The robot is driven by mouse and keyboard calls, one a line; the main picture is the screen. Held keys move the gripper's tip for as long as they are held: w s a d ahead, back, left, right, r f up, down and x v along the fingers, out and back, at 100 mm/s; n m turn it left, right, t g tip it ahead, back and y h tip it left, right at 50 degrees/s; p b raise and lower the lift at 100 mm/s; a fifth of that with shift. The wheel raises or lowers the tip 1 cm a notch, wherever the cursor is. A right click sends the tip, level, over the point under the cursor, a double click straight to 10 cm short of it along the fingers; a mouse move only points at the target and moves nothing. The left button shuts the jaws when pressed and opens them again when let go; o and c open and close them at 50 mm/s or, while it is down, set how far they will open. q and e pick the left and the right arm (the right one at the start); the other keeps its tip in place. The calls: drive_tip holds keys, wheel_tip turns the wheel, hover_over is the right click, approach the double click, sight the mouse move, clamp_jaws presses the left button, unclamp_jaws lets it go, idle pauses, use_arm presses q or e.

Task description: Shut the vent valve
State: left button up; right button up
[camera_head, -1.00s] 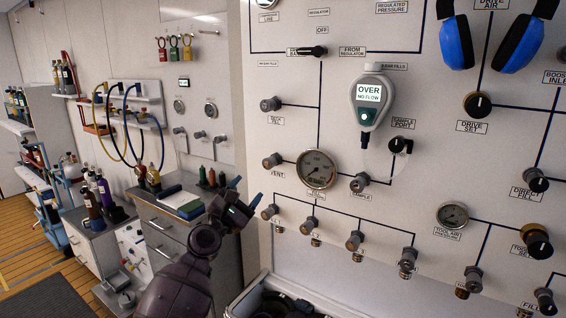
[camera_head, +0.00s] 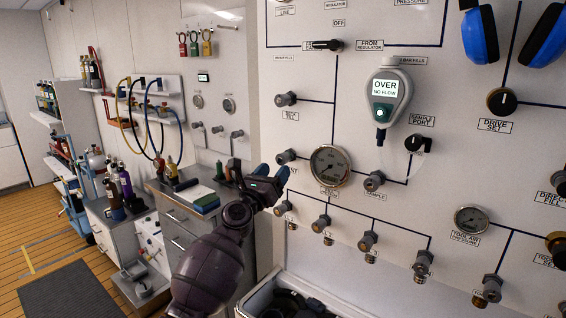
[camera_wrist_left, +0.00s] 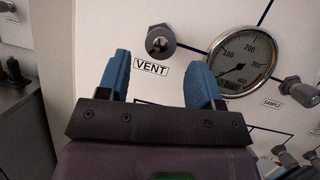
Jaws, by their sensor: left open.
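The vent valve (camera_head: 286,157) is a small grey metal knob on the white panel, left of the round filling gauge (camera_head: 330,166). In the left wrist view the vent valve (camera_wrist_left: 160,41) sits above its VENT label (camera_wrist_left: 150,67), beyond my fingers. My left gripper (camera_head: 262,178) is open with blue fingertips, just below and left of the knob in the head view. In the left wrist view its two fingers (camera_wrist_left: 159,82) are apart with nothing between them. The fingers are apart from the knob. In the head view the gripper partly hides the VENT label. My right gripper does not show.
A row of small valve knobs (camera_head: 321,223) runs along the panel below the gauge. The sample knob (camera_head: 374,181) is right of the gauge. A grey handheld analyser (camera_head: 388,95) hangs above. A drawer cabinet (camera_head: 178,222) stands left, and an open case (camera_head: 290,300) lies below the panel.

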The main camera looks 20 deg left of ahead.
sight(281, 163)
use_arm(q)
drive_tip(key=b+x, duration=0.1)
drive_tip(key=x, duration=0.2)
drive_tip(key=shift+w, duration=0.25)
drive_tip(key=shift+w+d+r, duration=0.2)
drive_tip(key=shift+w+r, duration=0.1)
drive_tip(key=shift+w, duration=0.25)
drive_tip(key=shift+w+r, duration=0.15)
drive_tip(key=shift+w, duration=0.05)
drive_tip(key=c, duration=0.7)
drive_tip(key=shift+c, duration=1.1)
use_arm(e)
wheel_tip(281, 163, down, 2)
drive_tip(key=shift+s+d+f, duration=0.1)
